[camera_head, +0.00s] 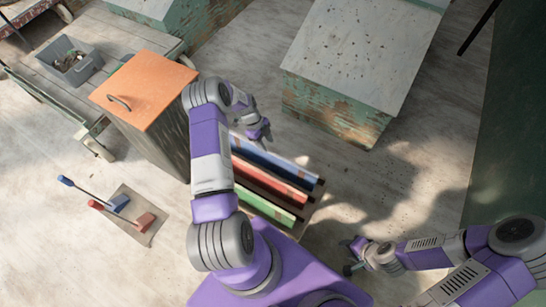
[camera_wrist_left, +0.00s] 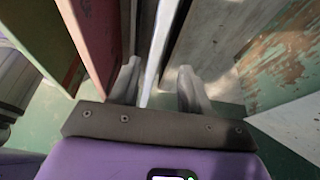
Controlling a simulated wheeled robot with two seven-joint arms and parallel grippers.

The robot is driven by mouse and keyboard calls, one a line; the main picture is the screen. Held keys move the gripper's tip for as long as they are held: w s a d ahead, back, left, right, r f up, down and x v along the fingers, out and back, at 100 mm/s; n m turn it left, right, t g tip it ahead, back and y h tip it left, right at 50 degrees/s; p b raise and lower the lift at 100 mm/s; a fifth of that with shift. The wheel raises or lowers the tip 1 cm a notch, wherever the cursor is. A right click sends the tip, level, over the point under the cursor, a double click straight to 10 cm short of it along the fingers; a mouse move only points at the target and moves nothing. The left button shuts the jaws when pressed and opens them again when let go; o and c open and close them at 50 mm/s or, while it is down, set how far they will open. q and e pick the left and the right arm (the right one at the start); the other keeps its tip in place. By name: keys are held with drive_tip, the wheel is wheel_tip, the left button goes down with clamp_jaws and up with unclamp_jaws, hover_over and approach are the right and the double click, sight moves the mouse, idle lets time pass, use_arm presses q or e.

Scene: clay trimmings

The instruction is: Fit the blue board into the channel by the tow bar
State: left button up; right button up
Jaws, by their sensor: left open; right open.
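The blue board (camera_head: 285,163) lies furthest back in a row beside a red board (camera_head: 270,181) and a green board (camera_head: 262,206), in front of my column. My left gripper (camera_head: 262,133) is open at the blue board's far left part. In the left wrist view, a thin pale-blue edge, apparently the blue board (camera_wrist_left: 158,50), runs between the open fingers (camera_wrist_left: 158,92), with gaps on both sides. The red board (camera_wrist_left: 93,35) stands to its left. My right gripper (camera_head: 350,257) is open and empty, low over the floor. I cannot clearly make out the channel or tow bar.
An orange-topped cabinet (camera_head: 150,85) stands left of my left arm. A flat cart (camera_head: 110,42) carrying a grey bin (camera_head: 70,62) is behind it. A worn green chest (camera_head: 345,60) stands at the back. Blue-handled and red-handled tools lie on a mat (camera_head: 142,238). Floor right of the boards is clear.

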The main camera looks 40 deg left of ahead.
sight(269, 153)
use_arm(q)
drive_tip(key=x, duration=0.2)
drive_tip(key=b+x, duration=0.1)
drive_tip(key=x, duration=0.2)
drive_tip(key=b+x, duration=0.1)
drive_tip(key=x, duration=0.1)
drive_tip(key=shift+s+a+f, duration=0.3)
drive_tip(key=shift+f, duration=0.05)
drive_tip(key=shift+r, duration=0.1)
clamp_jaws()
idle(1.0)
